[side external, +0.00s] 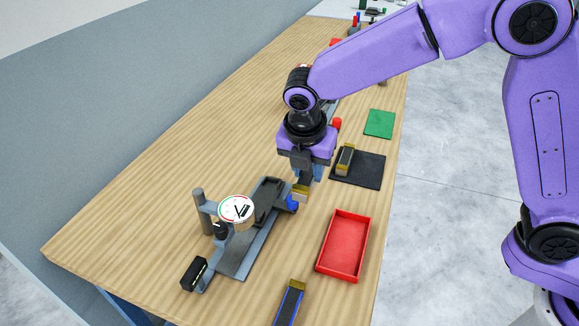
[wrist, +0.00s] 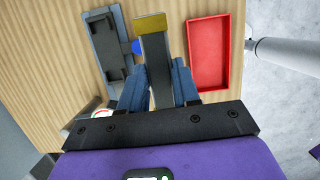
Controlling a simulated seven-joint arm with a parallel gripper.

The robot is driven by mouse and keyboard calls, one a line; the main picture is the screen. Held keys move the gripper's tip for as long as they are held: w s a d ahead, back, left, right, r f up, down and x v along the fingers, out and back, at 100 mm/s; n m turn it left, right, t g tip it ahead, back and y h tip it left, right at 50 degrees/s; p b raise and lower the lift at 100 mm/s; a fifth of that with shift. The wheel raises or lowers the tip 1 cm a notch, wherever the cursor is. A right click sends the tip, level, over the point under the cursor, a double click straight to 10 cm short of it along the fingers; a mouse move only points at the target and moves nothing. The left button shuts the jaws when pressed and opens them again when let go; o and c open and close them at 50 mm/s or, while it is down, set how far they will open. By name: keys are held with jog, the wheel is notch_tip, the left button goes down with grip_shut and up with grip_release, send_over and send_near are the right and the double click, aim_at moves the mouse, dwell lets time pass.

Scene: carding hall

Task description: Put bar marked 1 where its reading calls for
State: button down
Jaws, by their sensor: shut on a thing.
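My gripper (side external: 306,176) is shut on a dark bar with a brass-coloured end (side external: 300,192), held above the table between the gauge and the red tray. In the wrist view the bar (wrist: 155,58) sticks out from between the blue fingers (wrist: 159,92). No number is readable on it. The gauge (side external: 236,210) has a round white dial with coloured arcs and a dark needle, on a grey base with a black cradle (side external: 267,197). The dial faces the camera, but its value is too small to read. The cradle (wrist: 102,47) looks empty in the wrist view.
An open red tray (side external: 345,275) stands right of the gauge; it looks empty. A black mat (side external: 372,170) bears another brass-ended bar (side external: 345,158). A green mat (side external: 380,123) lies farther back. A small black box (side external: 194,273) sits beside the gauge.

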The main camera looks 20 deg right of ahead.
jog(key=shift+s+d+r, duration=0.3)
jog(key=shift+s+r, duration=0.15)
jog(key=shift+r, duration=0.3)
jog(key=shift+s+d+r, duration=0.25)
jog(key=shift+s+r, duration=0.2)
jog(key=shift+r, duration=0.3)
jog(key=shift+f, duration=0.1)
